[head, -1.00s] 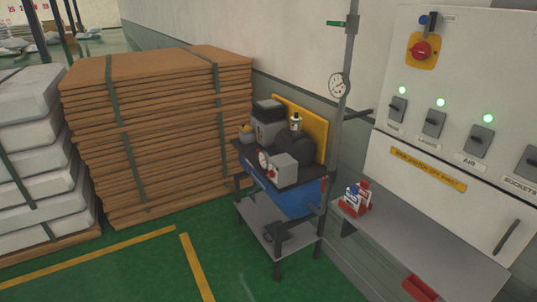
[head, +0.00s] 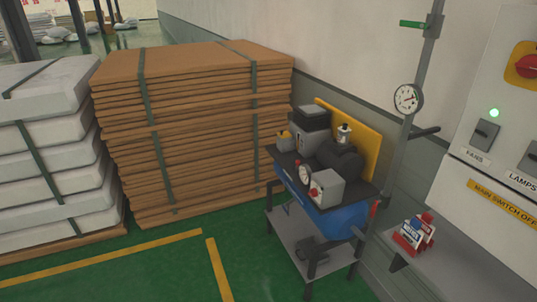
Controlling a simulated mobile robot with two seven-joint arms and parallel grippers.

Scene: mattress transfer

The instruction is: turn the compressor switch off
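The compressor (head: 338,160) sits on a small grey stand, with a dark motor, a blue tank (head: 335,214) and a yellow guard behind it. A light grey switch box (head: 326,190) with a small red switch (head: 314,192) is on its front. The switch's position is too small to tell. A small gauge (head: 305,174) is beside the box. Neither of my grippers is in view.
A strapped stack of brown boards (head: 190,130) and white mattresses (head: 55,150) stand left. A pipe with a gauge (head: 408,98), an electrical panel (head: 500,150) and a grey shelf (head: 450,260) are right. Green floor (head: 170,265) is clear in front.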

